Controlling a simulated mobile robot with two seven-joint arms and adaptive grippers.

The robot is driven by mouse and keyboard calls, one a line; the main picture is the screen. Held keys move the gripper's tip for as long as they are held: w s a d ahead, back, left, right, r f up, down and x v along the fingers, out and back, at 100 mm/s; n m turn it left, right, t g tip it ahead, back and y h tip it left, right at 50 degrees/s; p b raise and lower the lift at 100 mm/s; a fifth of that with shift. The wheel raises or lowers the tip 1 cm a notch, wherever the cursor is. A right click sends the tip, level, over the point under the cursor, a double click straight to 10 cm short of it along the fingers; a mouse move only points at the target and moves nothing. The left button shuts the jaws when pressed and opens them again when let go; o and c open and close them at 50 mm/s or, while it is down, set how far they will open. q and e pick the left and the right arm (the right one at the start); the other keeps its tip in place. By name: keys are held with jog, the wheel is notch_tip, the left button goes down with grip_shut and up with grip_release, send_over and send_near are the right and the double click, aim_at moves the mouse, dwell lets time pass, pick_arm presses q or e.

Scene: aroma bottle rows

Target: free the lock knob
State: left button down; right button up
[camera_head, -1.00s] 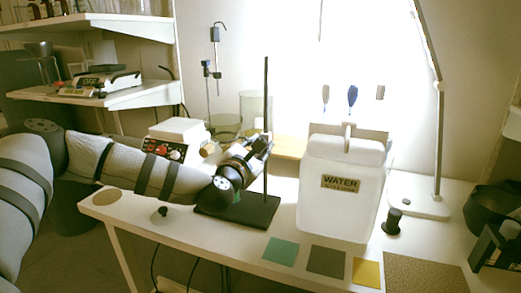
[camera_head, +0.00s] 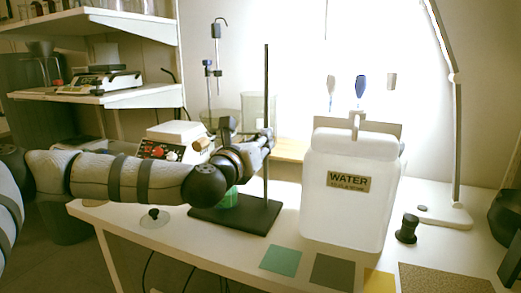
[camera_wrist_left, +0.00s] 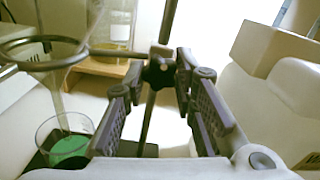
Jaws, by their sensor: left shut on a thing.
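The lock knob (camera_wrist_left: 158,73) is a small dark star-shaped knob on a clamp block at the upright stand rod (camera_head: 266,95). My left gripper (camera_head: 262,142) is at the rod in the head view. In the left wrist view its two fingers (camera_wrist_left: 160,66) are on either side of the knob, shut on it. A support ring (camera_wrist_left: 40,52) with a clear glass funnel in it is left of the knob. A beaker with green liquid (camera_wrist_left: 68,148) stands below the funnel. My right gripper is not in view.
The rod rises from a black base plate (camera_head: 250,218). A large white water container (camera_head: 345,205) stands close on the right. A white device with red controls (camera_head: 172,140) is behind my arm. Coloured squares, including a green one (camera_head: 281,260), lie along the front edge.

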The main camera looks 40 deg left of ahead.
pick_arm(q)
jog(key=shift+n+b, duration=0.4)
jog(key=shift+n, duration=0.2)
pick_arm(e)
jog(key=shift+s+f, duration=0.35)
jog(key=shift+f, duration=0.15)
pick_arm(q)
jog(key=c, duration=1.3)
grip_release()
jog(key=shift+s, duration=0.1)
jog(key=v, duration=0.7)
jog(key=shift+s, duration=0.15)
